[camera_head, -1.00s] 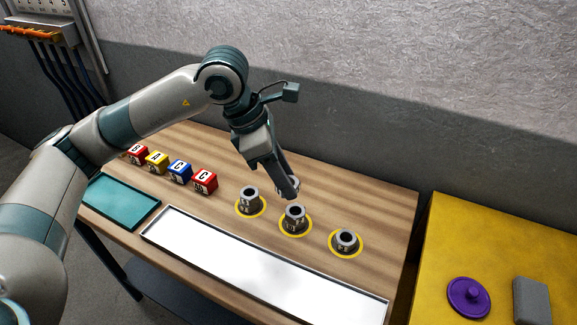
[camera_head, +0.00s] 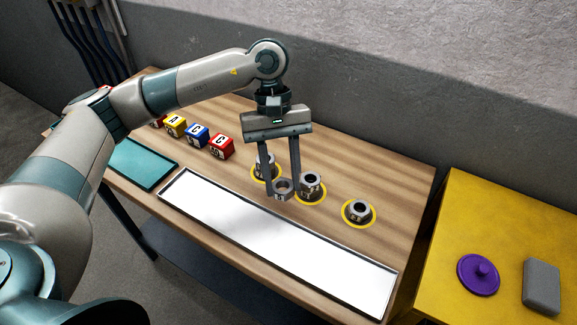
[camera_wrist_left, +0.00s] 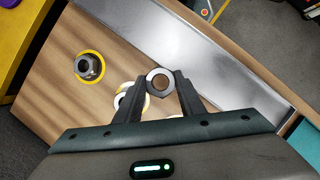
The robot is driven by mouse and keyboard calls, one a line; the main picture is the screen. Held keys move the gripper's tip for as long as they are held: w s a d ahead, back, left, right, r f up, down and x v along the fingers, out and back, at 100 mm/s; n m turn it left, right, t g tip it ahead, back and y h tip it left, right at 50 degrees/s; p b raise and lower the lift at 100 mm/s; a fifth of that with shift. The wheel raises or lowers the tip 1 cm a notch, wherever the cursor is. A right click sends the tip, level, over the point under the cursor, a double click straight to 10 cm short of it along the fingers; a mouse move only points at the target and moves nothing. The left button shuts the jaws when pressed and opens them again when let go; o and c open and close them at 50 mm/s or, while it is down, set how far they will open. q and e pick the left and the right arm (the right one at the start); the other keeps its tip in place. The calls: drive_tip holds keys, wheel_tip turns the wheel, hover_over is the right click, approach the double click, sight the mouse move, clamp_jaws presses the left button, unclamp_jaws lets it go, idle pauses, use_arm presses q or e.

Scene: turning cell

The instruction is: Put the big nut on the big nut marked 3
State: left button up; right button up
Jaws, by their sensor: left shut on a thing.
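My left gripper (camera_head: 283,194) is shut on a grey big nut (camera_head: 283,186), held level above the table's front half. In the head view it hangs between the left and middle ringed nuts, slightly toward the tray. In the left wrist view the held nut (camera_wrist_left: 160,80) sits between the fingertips with its hole showing. Three grey nut places stand in yellow rings: left (camera_head: 264,159), partly behind a finger, middle (camera_head: 311,184) and right (camera_head: 358,212). The left and middle ones look taller than the right. Their markings are too small to read surely. My right gripper is out of view.
A long silver tray (camera_head: 270,240) lies along the table's front. A teal mat (camera_head: 145,164) and several lettered blocks (camera_head: 197,135) are at the left. A yellow table (camera_head: 450,250) at the right holds a purple lid (camera_head: 478,274) and a grey block (camera_head: 541,286).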

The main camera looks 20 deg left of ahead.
use_arm(q)
drive_tip(key=m+y, duration=0.1)
drive_tip(key=m, duration=0.1)
drive_tip(key=s+a+f+m+y, duration=0.1)
drive_tip(key=m, duration=0.1)
drive_tip(key=s+f+m, duration=0.1)
drive_tip(key=m, duration=0.2)
drive_tip(key=shift+s+a+f+g+y, duration=0.2)
drive_tip(key=shift+g+y, duration=0.1)
drive_tip(key=shift+y, duration=0.1)
drive_tip(key=shift+d, duration=0.15)
